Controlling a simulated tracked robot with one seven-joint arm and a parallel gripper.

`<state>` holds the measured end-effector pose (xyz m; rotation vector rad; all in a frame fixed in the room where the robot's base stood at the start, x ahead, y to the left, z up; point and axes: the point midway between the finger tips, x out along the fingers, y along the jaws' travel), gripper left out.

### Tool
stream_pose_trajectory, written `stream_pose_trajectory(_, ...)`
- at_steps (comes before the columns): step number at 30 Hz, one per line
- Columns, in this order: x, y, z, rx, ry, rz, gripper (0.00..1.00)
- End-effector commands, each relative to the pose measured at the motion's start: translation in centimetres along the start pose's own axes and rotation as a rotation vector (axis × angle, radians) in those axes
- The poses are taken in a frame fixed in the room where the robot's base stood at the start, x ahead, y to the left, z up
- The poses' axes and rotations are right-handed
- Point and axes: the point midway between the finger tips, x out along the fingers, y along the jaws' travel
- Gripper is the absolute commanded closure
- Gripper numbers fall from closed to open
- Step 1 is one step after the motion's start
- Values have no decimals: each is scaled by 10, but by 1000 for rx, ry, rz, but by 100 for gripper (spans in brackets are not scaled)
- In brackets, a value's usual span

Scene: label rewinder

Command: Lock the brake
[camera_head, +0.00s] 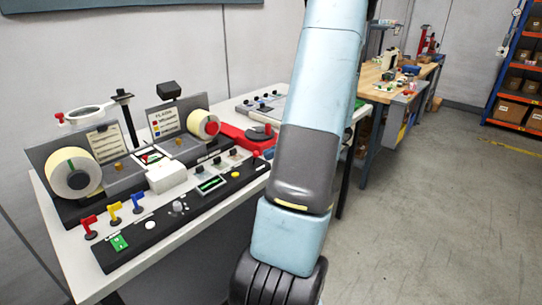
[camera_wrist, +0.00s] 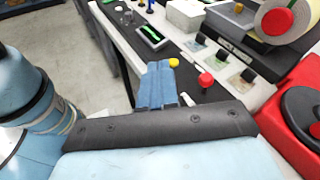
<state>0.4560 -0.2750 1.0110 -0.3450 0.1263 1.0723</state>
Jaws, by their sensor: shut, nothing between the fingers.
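In the wrist view my gripper (camera_wrist: 160,82) points at the control panel with its blue fingers together and nothing between them. A small yellow knob (camera_wrist: 174,62) shows just beside the fingertips; I cannot tell whether they touch it. A red knob (camera_wrist: 206,79) stands a little to the right. In the head view my arm hides my gripper. The rewinder's black control strip (camera_head: 190,215) runs along the table's front. No part is clearly labelled as the brake, so I cannot tell which one it is.
A red unit with a black disc (camera_wrist: 307,108) stands close at right in the wrist view. A label roll (camera_head: 74,172) sits at the machine's left. Red, yellow and blue levers (camera_head: 113,211) stand at the front left. The floor (camera_head: 430,220) at right is clear.

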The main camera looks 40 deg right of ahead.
Motion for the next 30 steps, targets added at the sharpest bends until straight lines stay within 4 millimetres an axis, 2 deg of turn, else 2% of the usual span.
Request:
stream_pose_trajectory(1,-17,1,-15,43,-42,-67,100)
stream_pose_trajectory(6,-63,7,-51,137,-170,-256,100)
stream_pose_trajectory(12,-99,17,-78,190,-265,-401,100)
stream_pose_trajectory(18,-109,21,-86,204,-293,-443,100)
stream_pose_trajectory(30,-105,18,-85,203,-292,-442,100)
